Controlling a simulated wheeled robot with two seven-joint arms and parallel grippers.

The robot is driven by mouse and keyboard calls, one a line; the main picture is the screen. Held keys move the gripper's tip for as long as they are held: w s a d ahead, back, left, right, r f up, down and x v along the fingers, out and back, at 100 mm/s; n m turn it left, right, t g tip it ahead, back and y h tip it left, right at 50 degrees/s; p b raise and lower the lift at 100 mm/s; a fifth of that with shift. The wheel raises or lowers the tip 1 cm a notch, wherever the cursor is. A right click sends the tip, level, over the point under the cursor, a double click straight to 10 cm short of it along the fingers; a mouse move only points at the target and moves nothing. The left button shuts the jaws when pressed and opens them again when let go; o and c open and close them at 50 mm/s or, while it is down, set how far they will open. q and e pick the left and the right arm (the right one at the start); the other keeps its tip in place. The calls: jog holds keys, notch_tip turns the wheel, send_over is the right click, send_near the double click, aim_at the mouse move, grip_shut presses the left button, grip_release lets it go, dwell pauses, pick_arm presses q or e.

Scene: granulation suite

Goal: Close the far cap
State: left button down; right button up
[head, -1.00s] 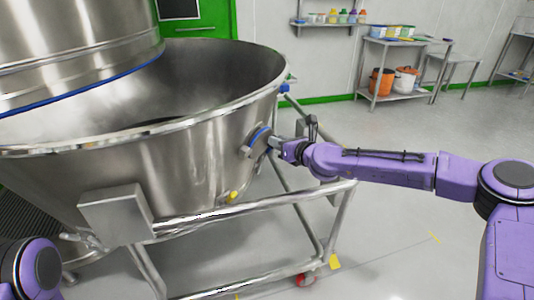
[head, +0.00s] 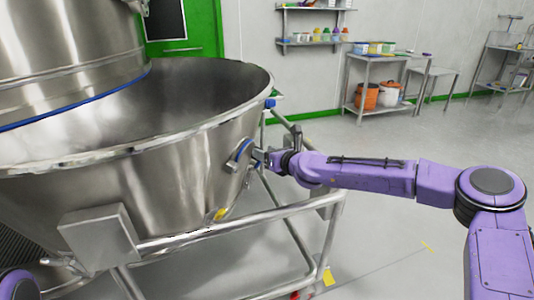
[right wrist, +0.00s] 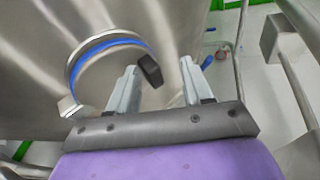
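The far cap (head: 240,153) is a round metal piece with a blue ring, on the outer wall of the big steel bowl (head: 165,180). It also shows in the right wrist view as a disc (right wrist: 108,62) with a blue rim band, a small metal block at its lower left and a dark knob (right wrist: 150,70) at its right. My right gripper (head: 262,159) is beside the cap. In the right wrist view its fingers (right wrist: 159,66) are apart, with the dark knob showing between them, nearer the left finger. I cannot tell whether they touch it. My left gripper is out of view.
The bowl stands on a tubular steel frame (head: 255,218) below and beside my right arm. A grey box (head: 97,238) sits on the bowl's front. A shelf table (head: 375,107) with orange and white buckets stands at the back. The floor at right is clear.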

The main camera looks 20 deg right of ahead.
jog(key=shift+w+d+r, duration=0.1)
jog(key=shift+w+r, duration=0.1)
jog(key=shift+r, duration=0.5)
jog(key=f+p+v, duration=0.2)
jog(key=v, duration=0.8)
jog(key=shift+s+r, duration=0.35)
jog(key=shift+s, duration=0.15)
